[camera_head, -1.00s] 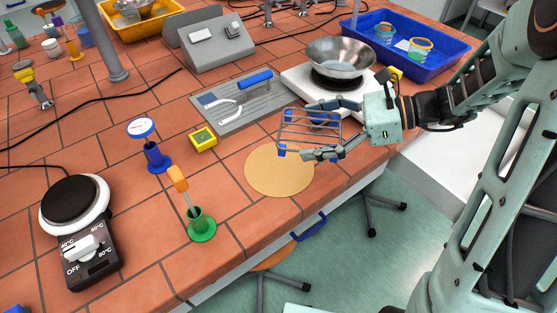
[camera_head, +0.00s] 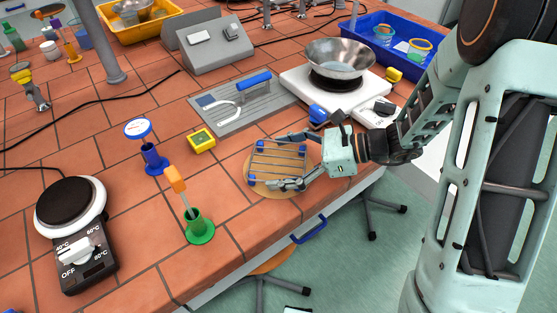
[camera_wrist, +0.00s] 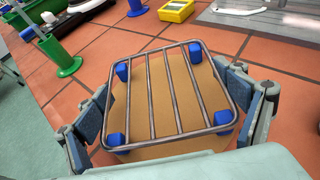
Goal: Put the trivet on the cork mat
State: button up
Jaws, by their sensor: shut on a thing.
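The trivet (camera_head: 278,158) is a metal wire rack with blue corner feet. It lies roughly level over the round tan cork mat (camera_head: 265,190), near the bench's front edge. In the wrist view the trivet (camera_wrist: 172,92) covers much of the cork mat (camera_wrist: 200,143), which shows between its bars. I cannot tell whether the feet touch the mat. My gripper (camera_head: 290,161) comes from the right, with its fingers on two opposite sides of the trivet, shut on it. In the wrist view the fingers flank the trivet at left and right.
A yellow timer (camera_head: 202,140) and a green stand with an orange-handled tool (camera_head: 199,228) stand left of the mat. A hotplate with a dial (camera_head: 72,203) is far left.

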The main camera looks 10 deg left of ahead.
jog(key=shift+f, duration=0.15)
jog(key=o, duration=1)
jog(key=shift+r, duration=0.2)
jog(key=v, duration=1.2)
jog(key=shift+d, duration=0.1)
jog(key=shift+f, duration=0.1)
